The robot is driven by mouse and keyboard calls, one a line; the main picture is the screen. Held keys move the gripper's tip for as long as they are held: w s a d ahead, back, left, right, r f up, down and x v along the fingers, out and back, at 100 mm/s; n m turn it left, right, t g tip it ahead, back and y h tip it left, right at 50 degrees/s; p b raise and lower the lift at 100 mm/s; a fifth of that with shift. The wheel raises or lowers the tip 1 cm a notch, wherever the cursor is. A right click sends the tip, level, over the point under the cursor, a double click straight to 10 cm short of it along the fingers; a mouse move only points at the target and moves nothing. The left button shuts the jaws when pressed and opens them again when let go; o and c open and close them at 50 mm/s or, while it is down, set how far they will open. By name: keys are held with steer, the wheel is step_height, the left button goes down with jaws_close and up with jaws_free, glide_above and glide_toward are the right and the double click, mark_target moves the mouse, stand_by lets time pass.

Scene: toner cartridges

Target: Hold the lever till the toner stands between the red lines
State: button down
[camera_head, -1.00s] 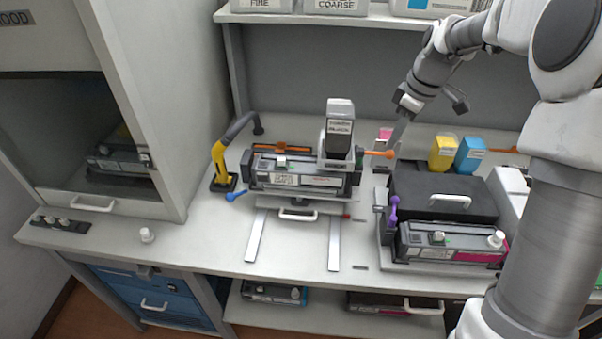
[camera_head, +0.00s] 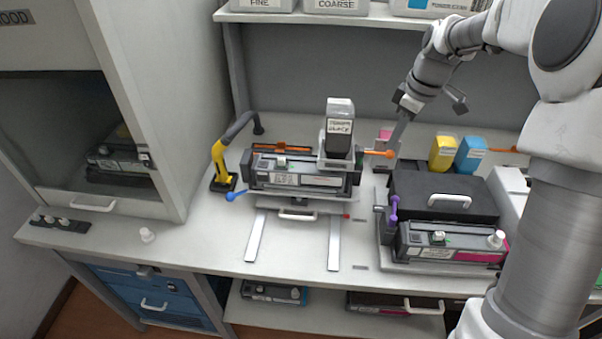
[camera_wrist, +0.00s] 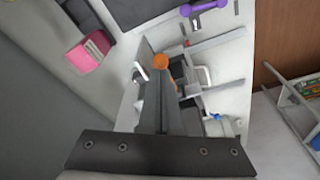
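The filling station (camera_head: 300,180) stands mid-bench with a long dark cartridge in it and an upright black toner bottle (camera_head: 339,137) at its right end. A lever with an orange knob (camera_head: 388,154) sticks out to the right of the bottle. The orange knob also shows in the wrist view (camera_wrist: 160,61), at the far end of my fingers. My gripper (camera_head: 394,145) points down with its fingertips at the knob; its fingers look shut together, with no clear grip around the knob. The toner level and the red lines are too small to make out.
A black box with a white handle (camera_head: 450,200) and a magenta-labelled cartridge (camera_head: 455,243) stand to the right. Yellow (camera_head: 443,153) and blue (camera_head: 469,154) bottles are behind. A yellow-and-grey hose nozzle (camera_head: 221,165) stands left. The front bench between the rails is clear.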

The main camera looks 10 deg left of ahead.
mark_target(392, 151)
steer(key=shift+s+d+b+x, duration=0.15)
steer(key=shift+b+x, duration=0.5)
steer(key=shift+x, duration=0.35)
steer(key=shift+s+d+b+x, duration=0.1)
steer(key=shift+d+b+x, duration=0.1)
steer(key=shift+b+x, duration=0.6)
steer(key=shift+a+f, duration=0.1)
steer(key=shift+f, duration=0.15)
stand_by(5.9)
